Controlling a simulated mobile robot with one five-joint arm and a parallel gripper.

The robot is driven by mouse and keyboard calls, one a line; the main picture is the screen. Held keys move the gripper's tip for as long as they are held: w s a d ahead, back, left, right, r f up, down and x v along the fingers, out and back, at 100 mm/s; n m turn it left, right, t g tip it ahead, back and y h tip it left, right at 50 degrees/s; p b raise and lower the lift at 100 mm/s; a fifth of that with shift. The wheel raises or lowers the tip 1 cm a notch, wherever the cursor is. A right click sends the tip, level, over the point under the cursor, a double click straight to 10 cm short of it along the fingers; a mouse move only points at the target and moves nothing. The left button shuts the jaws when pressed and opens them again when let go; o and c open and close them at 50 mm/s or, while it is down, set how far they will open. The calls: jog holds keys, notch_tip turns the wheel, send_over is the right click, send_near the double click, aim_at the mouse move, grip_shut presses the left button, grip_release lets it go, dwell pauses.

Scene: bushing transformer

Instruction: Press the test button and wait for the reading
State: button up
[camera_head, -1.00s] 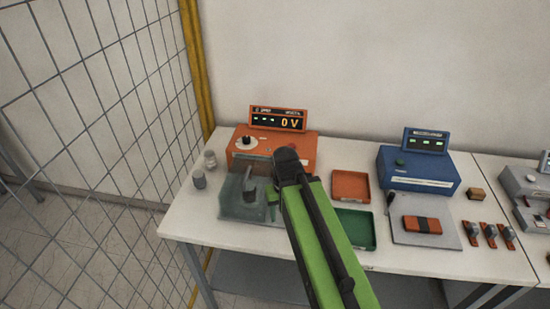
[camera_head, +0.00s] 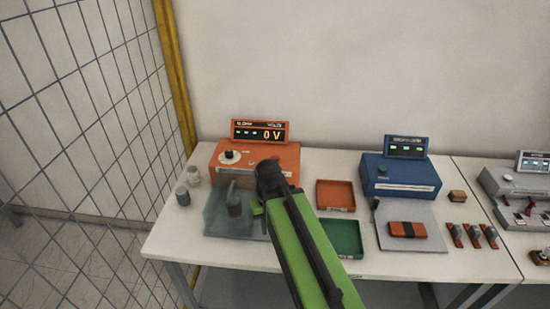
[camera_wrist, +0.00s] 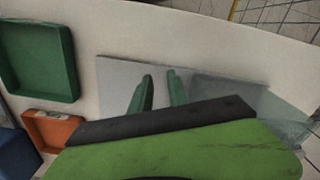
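An orange tester (camera_head: 228,174) with a white dial sits at the back left of the table. Its raised display (camera_head: 260,131) reads 0 V. A clear guard (camera_head: 220,212) stands in front of it, with a grey cylindrical part (camera_head: 233,202) behind or inside it. My gripper (camera_head: 257,207) is in front of the tester's right part and hides some of its front. In the wrist view its two green fingers (camera_wrist: 159,76) stand apart with nothing between them, over a grey plate (camera_wrist: 116,72). I cannot make out a test button on the orange tester. A blue device (camera_head: 400,177) has a green button (camera_head: 382,169).
An orange tray (camera_head: 336,208) and a green tray (camera_head: 359,251) lie right of my arm. A grey mat holds an orange-and-black block (camera_head: 407,229). Two small containers (camera_head: 183,196) stand at the left table edge. A wire fence (camera_head: 85,120) is left.

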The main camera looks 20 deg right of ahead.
grip_shut()
dwell(1.3)
